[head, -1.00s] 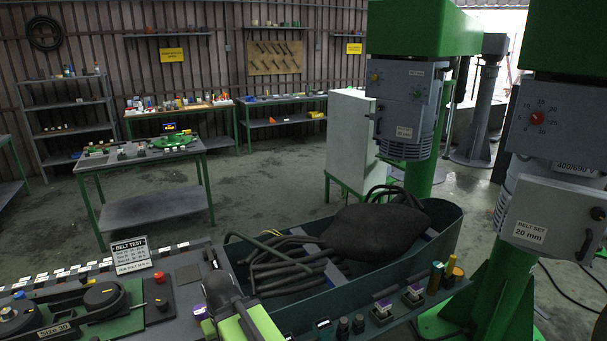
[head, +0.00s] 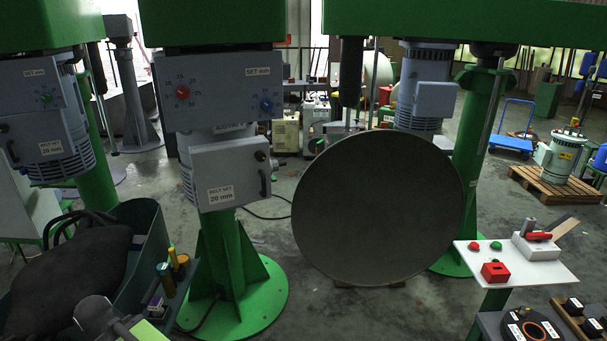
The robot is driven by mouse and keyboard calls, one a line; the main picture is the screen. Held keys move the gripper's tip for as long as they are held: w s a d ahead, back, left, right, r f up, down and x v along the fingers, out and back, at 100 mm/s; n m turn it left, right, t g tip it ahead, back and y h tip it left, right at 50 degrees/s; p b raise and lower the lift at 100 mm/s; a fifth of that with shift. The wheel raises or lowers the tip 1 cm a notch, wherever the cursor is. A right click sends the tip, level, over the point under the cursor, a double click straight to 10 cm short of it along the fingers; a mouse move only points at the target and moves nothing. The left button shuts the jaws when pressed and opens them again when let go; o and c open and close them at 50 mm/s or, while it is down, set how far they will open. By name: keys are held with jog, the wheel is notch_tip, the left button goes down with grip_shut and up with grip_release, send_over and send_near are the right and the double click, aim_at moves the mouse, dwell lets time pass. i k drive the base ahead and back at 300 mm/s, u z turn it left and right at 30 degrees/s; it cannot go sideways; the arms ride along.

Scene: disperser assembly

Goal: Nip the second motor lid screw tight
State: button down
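No motor lid screw can be made out at this size. A grey ribbed motor (head: 422,85) hangs under the green head at the upper middle, with a plain grey box (head: 436,99) on its side. Another pale motor (head: 563,158) with a yellow label stands on a wooden pallet (head: 540,188) at the far right. Screws on either motor are too small to tell. A dark grey and lime-green part of my arm shows at the bottom left. My gripper's fingers are not in view, nor is anything they may hold.
A large dark disc (head: 378,207) fills the middle. A green column (head: 236,262) on a round base carries grey control boxes (head: 228,172). A white-topped stand (head: 516,262) is at the lower right. A dark green bin (head: 147,255) is at left. Floor behind is partly clear.

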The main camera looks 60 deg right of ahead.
aim_at(259, 156)
jog(key=z, duration=1.35)
jog(key=k, duration=0.8)
jog(key=u, duration=0.1)
jog(key=i, duration=0.7)
jog(key=z, duration=0.05)
